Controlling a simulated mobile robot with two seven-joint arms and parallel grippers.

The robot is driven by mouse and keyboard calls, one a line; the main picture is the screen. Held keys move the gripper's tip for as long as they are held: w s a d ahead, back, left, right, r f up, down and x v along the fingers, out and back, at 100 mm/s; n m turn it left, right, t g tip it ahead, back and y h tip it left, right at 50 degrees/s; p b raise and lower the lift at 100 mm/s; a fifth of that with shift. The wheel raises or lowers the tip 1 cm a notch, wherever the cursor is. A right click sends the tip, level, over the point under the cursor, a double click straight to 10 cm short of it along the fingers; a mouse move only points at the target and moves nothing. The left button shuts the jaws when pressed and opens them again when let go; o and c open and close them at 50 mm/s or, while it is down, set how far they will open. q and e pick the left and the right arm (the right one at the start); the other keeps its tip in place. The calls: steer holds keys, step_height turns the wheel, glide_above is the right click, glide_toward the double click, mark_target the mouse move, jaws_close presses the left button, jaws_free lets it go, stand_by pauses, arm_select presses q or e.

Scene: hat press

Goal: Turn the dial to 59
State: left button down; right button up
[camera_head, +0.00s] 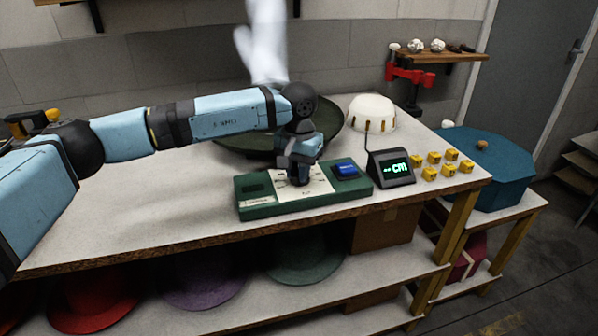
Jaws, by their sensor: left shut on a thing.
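A green control box (310,206) lies on the workbench, with a white dial plate (318,184) in its middle and a blue button (346,169) at its right. My left gripper (298,180) points down over the dial plate and is shut on the dial, which it mostly hides. A small black display (391,168) stands right of the box with green lit characters ending in "cm"; its number is too small to read. My right gripper is not in view.
Several yellow cubes (449,170) lie right of the display. Bench space left of the box is clear.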

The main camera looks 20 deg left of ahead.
arm_select(q)
steer(key=shift+m, duration=0.5)
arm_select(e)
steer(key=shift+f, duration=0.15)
arm_select(q)
steer(key=c, duration=1)
jaws_free()
steer(key=shift+c, duration=0.2)
steer(key=shift+r, duration=0.1)
step_height(320, 180, up, 14)
steer(key=p, duration=0.1)
steer(key=shift+p, duration=0.4)
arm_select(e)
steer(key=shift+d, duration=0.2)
arm_select(q)
steer(key=shift+f, duration=0.2)
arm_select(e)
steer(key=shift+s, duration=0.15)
